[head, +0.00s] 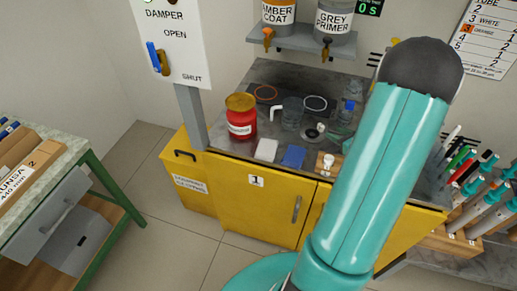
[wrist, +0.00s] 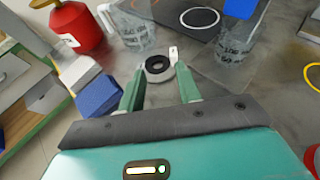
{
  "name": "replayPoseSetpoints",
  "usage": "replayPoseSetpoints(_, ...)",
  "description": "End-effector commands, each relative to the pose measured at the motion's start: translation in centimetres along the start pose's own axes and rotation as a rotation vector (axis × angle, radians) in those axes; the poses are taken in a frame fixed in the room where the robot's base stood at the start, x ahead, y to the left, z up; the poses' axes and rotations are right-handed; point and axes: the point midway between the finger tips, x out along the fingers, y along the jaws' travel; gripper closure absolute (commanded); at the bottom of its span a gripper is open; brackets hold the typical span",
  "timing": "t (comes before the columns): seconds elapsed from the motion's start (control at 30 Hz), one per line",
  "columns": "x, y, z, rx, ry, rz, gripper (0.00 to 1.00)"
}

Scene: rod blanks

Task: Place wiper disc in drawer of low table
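The wiper disc seems to be the small white disc with a black ring (head: 314,133), lying on the grey counter. It also shows in the wrist view (wrist: 158,68). My gripper (wrist: 160,75) is open, with its green fingers to either side of the disc and a gap at each side. I cannot tell its height above the counter. In the head view the gripper is hidden by my teal arm. The low table (head: 84,152) with a green frame stands at the left.
A red jar (head: 241,118), a clear pitcher (head: 291,114), a blue block (head: 294,156) and a white block (head: 266,149) stand near the disc. A clear beaker (wrist: 234,42) stands right of it. Open floor (head: 150,220) lies between the yellow cabinet (head: 262,208) and the low table.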

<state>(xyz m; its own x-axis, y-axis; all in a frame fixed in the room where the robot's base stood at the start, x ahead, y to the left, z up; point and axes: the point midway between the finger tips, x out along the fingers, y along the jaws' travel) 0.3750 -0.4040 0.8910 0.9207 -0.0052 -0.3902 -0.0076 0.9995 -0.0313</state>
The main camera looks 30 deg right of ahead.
Motion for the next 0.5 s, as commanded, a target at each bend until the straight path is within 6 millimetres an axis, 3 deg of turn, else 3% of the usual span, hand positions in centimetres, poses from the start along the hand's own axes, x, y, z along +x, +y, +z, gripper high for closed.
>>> replayPoseSetpoints(0.07, 1.0, 3.0, 3.0, -0.108, 0.002, 0.091, 0.66)
replayPoseSetpoints(0.23, 1.8, 13.2, 9.4, -0.468, 0.021, 0.371, 0.66)
replayPoseSetpoints(0.4, 0.0, 23.1, 13.4, -0.881, 0.026, 0.632, 0.66)
replayPoseSetpoints(0.5, -2.0, 27.9, 14.6, -1.135, 0.024, 0.765, 0.66)
